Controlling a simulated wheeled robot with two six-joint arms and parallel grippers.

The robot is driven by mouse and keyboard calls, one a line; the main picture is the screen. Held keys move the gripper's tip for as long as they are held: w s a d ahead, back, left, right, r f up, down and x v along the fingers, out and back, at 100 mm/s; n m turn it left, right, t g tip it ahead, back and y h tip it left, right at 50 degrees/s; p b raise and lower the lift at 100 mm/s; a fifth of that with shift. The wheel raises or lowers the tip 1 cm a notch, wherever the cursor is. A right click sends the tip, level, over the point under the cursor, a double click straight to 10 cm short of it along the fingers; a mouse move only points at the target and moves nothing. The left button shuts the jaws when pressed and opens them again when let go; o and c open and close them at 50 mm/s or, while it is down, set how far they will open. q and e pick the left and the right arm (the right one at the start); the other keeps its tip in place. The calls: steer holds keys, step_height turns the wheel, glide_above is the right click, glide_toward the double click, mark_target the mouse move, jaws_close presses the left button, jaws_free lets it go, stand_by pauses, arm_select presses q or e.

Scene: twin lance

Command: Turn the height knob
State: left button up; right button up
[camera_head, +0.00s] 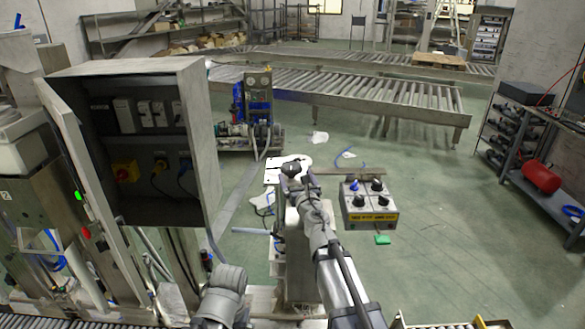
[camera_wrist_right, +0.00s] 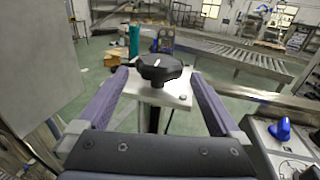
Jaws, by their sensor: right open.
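A black lobed knob (camera_wrist_right: 160,69) with a white mark sits on a pale metal plate (camera_wrist_right: 181,96) in the right wrist view. I take it for the height knob. My right gripper (camera_wrist_right: 159,77) is open, with one finger on each side of the knob. I cannot tell whether either finger touches it. In the head view, my right gripper (camera_head: 292,169) is over the plate (camera_head: 272,175) and mostly hides the knob. My left gripper is not in view.
A control box (camera_head: 367,219) with several dark knobs stands right of the plate; its blue knob (camera_wrist_right: 281,129) is close to my right finger. An open grey cabinet (camera_head: 207,130) stands left. Roller conveyors (camera_head: 350,88) lie behind. Green floor (camera_head: 440,230) at right is clear.

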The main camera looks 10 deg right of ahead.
mark_target(292, 165)
steer(key=w, duration=0.6)
steer(key=shift+w+a, duration=0.15)
steer(key=shift+w, duration=0.1)
steer(key=shift+s, duration=0.1)
steer(key=c, duration=1.1)
steer(key=shift+y, duration=0.3)
